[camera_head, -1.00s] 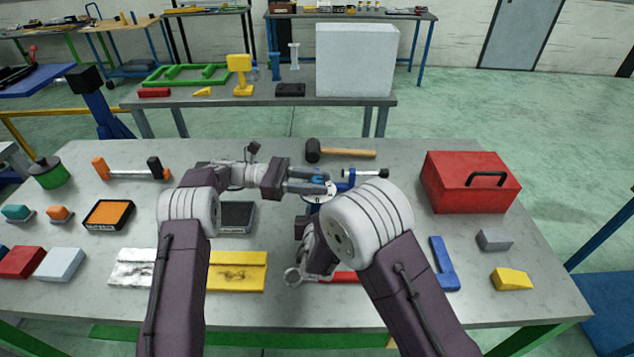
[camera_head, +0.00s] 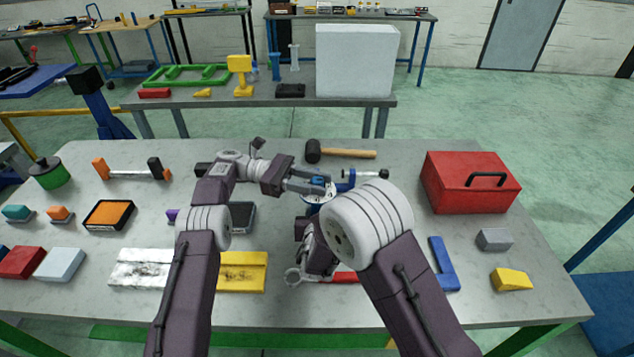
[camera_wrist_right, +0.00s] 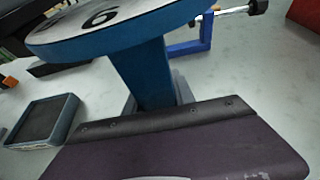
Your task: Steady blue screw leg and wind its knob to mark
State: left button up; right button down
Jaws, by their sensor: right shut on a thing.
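The blue screw leg stands upright on the table; its blue post (camera_wrist_right: 148,75) and numbered white dial (camera_wrist_right: 105,20) show in the right wrist view. In the head view the dial (camera_head: 318,195) is partly covered by my right arm. A small blue knob (camera_head: 318,181) sits above the dial. My left gripper (camera_head: 321,183) reaches in from the left with its fingers apart, one on each side of the knob; contact cannot be made out. My right gripper (camera_wrist_right: 165,112) is shut on the leg's post below the dial; its fingertips are mostly hidden.
A mallet (camera_head: 340,153) lies behind the leg, and a blue stand with a rod (camera_head: 350,180) is close at its right. A red toolbox (camera_head: 470,182) stands farther right. A dark tray (camera_head: 241,217) lies left of my right arm.

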aim_at(317, 180)
pick_arm(q)
jog(key=o, duration=0.4)
jog(key=shift+f, duration=0.1)
jog(key=shift+c, duration=0.2)
notch_tip(317, 180, up, 10)
jog(key=shift+r, duration=0.1)
